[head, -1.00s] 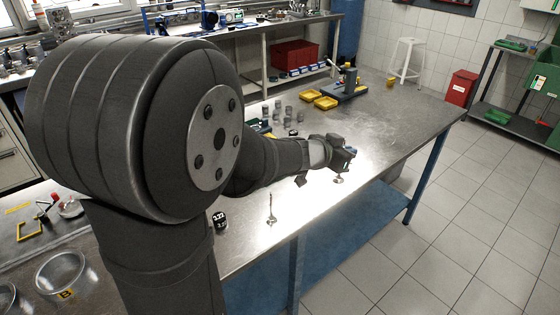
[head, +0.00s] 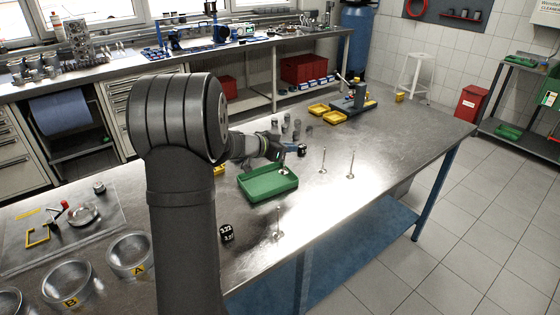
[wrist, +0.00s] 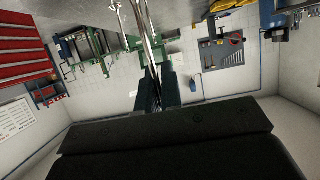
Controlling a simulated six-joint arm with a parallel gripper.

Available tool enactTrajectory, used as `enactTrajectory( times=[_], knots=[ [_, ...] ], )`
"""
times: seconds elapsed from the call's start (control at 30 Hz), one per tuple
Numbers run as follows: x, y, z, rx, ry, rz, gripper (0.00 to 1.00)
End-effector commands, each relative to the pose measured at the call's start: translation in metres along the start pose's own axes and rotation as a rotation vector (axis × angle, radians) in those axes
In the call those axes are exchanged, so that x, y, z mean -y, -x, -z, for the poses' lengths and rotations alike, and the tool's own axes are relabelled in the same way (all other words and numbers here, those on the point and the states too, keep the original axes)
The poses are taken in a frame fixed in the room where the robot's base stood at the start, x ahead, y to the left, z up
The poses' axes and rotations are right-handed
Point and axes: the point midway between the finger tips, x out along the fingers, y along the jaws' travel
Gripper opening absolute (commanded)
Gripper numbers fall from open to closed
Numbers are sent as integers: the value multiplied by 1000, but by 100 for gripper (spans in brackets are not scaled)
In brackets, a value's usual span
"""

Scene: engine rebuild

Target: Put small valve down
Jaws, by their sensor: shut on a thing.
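My gripper (head: 281,153) is over the back right part of the green tray (head: 250,194) in the head view. It is shut on a small silver valve (head: 284,171), whose head hangs just below the jaws. Whether the valve touches the tray floor cannot be told. In the wrist view the thin bright stem (wrist: 150,45) shows at the dark jaws (wrist: 157,90). Other valves stand upright on the bench, two to the right of the tray (head: 323,161) (head: 351,164) and one near the front edge (head: 278,224).
Black marked blocks stand at the front (head: 227,233) and behind the tray (head: 302,150). Grey cylinders (head: 286,120) and yellow trays (head: 334,117) are farther back. The bench's right part is clear.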

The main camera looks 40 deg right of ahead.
Motion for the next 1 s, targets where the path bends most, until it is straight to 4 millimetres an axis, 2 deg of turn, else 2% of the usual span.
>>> enactTrajectory(
  times=[0.03, 0.2, 0.27, 0.53, 0.97, 1.0],
  knots=[
    [10, 0, -7, 0, 3, 2, 0],
    [27, 0, -18, 0, 0, 0, 0],
    [28, 0, -21, 0, 0, 0, 0],
    [28, -14, -53, 1, 1, -1, 0],
    [28, -16, -59, -1, 0, 0, 0],
    [28, -16, -59, -1, 0, 0, 10]
  ],
)
